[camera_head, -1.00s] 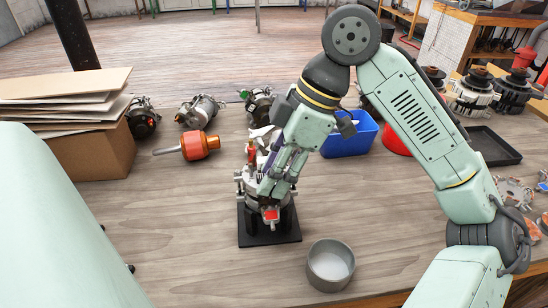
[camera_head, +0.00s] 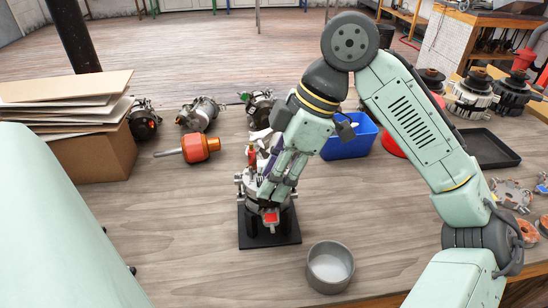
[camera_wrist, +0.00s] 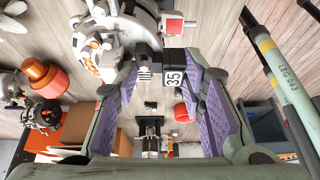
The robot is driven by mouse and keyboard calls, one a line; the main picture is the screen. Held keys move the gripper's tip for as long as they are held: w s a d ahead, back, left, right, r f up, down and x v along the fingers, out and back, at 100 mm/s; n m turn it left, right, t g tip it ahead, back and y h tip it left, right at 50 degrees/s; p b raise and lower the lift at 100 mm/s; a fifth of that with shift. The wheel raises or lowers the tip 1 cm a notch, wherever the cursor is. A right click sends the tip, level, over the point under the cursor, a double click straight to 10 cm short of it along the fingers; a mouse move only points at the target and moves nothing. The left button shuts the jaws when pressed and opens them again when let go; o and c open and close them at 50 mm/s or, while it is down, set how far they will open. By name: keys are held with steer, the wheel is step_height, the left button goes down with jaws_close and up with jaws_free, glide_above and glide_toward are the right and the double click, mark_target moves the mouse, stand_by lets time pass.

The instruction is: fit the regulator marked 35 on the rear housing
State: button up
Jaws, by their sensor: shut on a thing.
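The regulator marked 35 (camera_wrist: 174,81) is a small black block with a white number label, seen between my fingertips in the wrist view. My gripper (camera_wrist: 162,78), with purple-lined fingers, is shut on it. The silvery rear housing (camera_wrist: 110,45) is close beside it at the upper left of the wrist view. In the head view the housing (camera_head: 250,184) stands on a black base plate (camera_head: 254,239), with my gripper (camera_head: 270,202) over its right side. A small red part (camera_head: 271,217) shows just below my fingertips. Whether the regulator touches the housing cannot be told.
A grey round bowl (camera_head: 330,268) stands at the front right of the base. Behind are an orange tool (camera_head: 197,147), several alternators (camera_head: 198,113), a blue bin (camera_head: 350,146) and a cardboard box (camera_head: 105,155). A black tray (camera_head: 490,148) lies right. The front left bench is clear.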

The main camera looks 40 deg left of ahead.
steer(key=shift+w+a+f, duration=0.1)
steer(key=o, duration=1.2)
steer(key=shift+o, duration=0.2)
steer(key=s+a+p+v, duration=0.1)
steer(key=p+v, duration=0.4)
steer(key=v, duration=0.6)
steer(key=shift+r, duration=0.75)
steer(key=shift+d+f, duration=0.1)
